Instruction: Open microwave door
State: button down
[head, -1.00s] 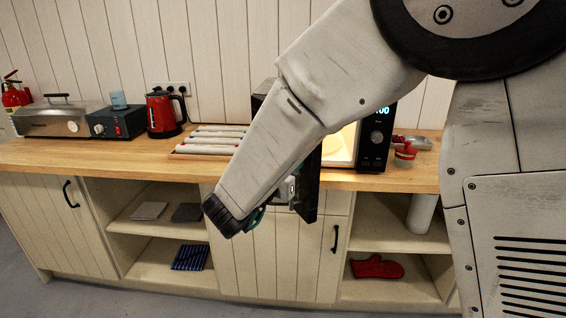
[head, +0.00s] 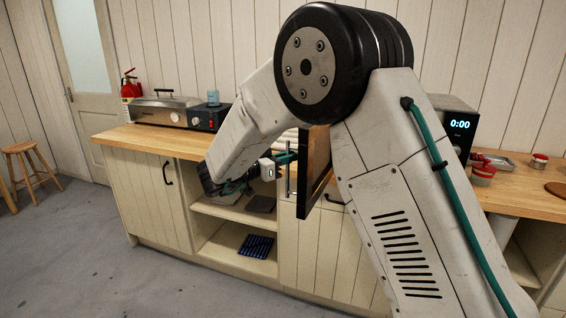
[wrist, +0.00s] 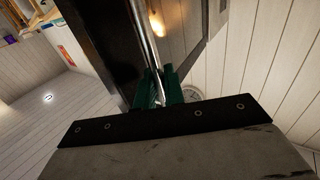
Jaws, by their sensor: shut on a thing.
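The microwave (head: 459,126) stands on the counter, partly hidden behind my arm, its display reading 0:00. Its dark door (head: 318,158) is swung out in front of the counter, standing well open. The door's upright metal handle (head: 289,182) is on its left face. My gripper (head: 285,158) is at the handle. In the wrist view, its green fingers (wrist: 155,88) are closed around the shiny handle bar (wrist: 143,30), beside the dark door panel (wrist: 105,40). The microwave's inside is hidden by my arm in the head view.
A steel appliance (head: 165,110) and a dark box with a cup (head: 205,117) stand left on the wooden counter (head: 140,137). Red-lidded jars (head: 483,172) are at the right. Open shelves and a cupboard are below.

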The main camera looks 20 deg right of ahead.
jog(key=shift+w+a+r, duration=0.1)
jog(key=shift+w, duration=0.1)
jog(key=c, duration=1.6)
grip_release()
jog(key=shift+c, duration=0.2)
jog(key=shift+a, duration=0.1)
jog(key=v, duration=0.7)
jog(key=shift+a, duration=0.3)
